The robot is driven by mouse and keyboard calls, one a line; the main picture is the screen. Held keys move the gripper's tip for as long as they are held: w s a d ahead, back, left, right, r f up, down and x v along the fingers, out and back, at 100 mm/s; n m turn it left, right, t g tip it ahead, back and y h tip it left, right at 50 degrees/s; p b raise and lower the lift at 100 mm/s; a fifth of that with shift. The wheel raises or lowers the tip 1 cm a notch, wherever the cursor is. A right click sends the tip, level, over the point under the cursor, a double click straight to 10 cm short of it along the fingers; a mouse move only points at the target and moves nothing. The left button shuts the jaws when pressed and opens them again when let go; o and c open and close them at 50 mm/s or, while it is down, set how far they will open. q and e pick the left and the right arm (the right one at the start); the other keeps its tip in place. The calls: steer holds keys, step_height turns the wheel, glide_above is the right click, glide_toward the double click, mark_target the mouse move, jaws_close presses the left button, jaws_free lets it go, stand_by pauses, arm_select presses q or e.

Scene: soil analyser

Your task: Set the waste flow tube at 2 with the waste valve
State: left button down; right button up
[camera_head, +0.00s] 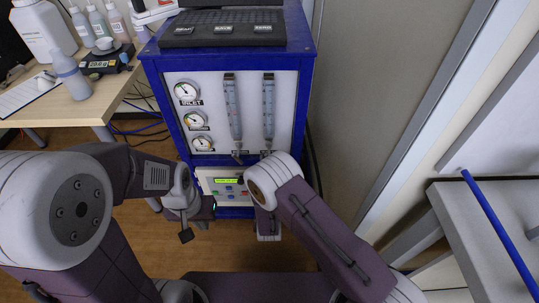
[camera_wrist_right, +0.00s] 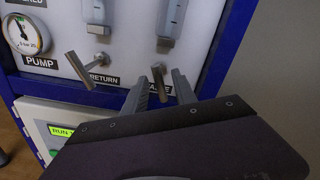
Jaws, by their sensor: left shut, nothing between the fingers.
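The waste flow tube (camera_head: 268,108) is the right one of two upright tubes on the analyser's white panel; its reading is too small to tell. The waste valve (camera_wrist_right: 159,80) is a grey metal lever below it, sticking out of the panel in the right wrist view. My right gripper (camera_wrist_right: 158,88) is open, with one finger on each side of the lever; I cannot tell whether they touch it. The "WASTE" label is partly hidden behind the fingers. In the head view my right wrist hides that gripper. My left gripper (camera_head: 186,236) is shut and empty, low and left of the analyser.
The return valve (camera_wrist_right: 78,66) and return flow tube (camera_head: 232,108) are just left of the waste ones. Gauges (camera_head: 187,91) line the panel's left side. A control box with a green display (camera_head: 226,181) is below. A bench with bottles (camera_head: 72,78) stands left.

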mark_target(269, 152)
steer(key=w, duration=0.3)
steer(key=shift+w+b, duration=0.2)
steer(key=shift+b, duration=0.15)
steer(key=shift+r, duration=0.1)
jaws_close()
steer(key=shift+n+p, duration=0.45)
steer(key=shift+n, duration=0.05)
jaws_free()
